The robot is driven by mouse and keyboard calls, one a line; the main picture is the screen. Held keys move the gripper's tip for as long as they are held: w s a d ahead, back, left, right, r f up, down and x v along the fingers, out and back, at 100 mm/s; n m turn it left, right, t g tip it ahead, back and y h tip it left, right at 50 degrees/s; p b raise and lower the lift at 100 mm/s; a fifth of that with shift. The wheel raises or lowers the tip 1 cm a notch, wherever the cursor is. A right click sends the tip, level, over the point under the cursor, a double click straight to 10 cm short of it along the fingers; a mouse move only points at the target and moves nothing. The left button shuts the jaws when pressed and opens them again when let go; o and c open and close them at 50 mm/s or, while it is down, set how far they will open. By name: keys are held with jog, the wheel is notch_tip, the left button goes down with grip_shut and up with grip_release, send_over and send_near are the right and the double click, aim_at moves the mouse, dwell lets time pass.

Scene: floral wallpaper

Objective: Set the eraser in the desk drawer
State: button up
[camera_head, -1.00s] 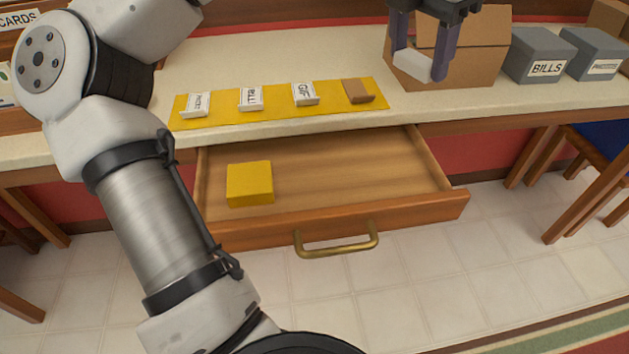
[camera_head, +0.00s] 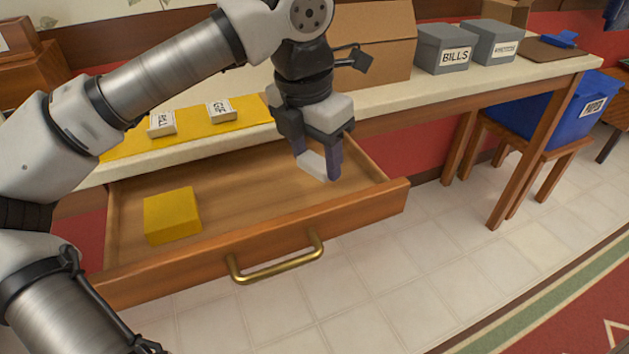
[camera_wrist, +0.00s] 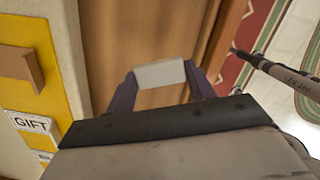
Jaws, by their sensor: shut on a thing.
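My gripper (camera_head: 318,165) is shut on a white eraser (camera_head: 313,165), held over the right part of the open desk drawer (camera_head: 250,196). In the wrist view the eraser (camera_wrist: 160,73) sits between the two dark fingertips, with the drawer's wooden floor (camera_wrist: 135,35) behind it. The drawer is pulled out and has a brass handle (camera_head: 277,262). A yellow block (camera_head: 172,215) lies in its left part. I cannot tell how far above the drawer floor the eraser is.
A yellow mat (camera_head: 190,125) on the desk holds small labelled cards and a brown block (camera_wrist: 20,65). A cardboard box (camera_head: 375,40) and grey boxes (camera_head: 443,48) stand to the right. A blue bin (camera_head: 560,112) rests on a stool. Tiled floor lies in front.

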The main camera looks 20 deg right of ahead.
aim_at(315, 195)
jog(key=shift+f+b, duration=0.5)
jog(key=shift+f, duration=1.75)
jog(key=shift+f, duration=0.25)
jog(key=o, duration=0.7)
jog(key=shift+r, duration=0.15)
jog(key=r+p, duration=0.1)
jog(key=r, duration=0.3)
jog(key=a+r+p, duration=0.1)
jog(key=r, duration=0.7)
jog(key=shift+s+a+p, duration=0.3)
jog(key=shift+s+p, duration=0.05)
jog(key=shift+p, duration=0.05)
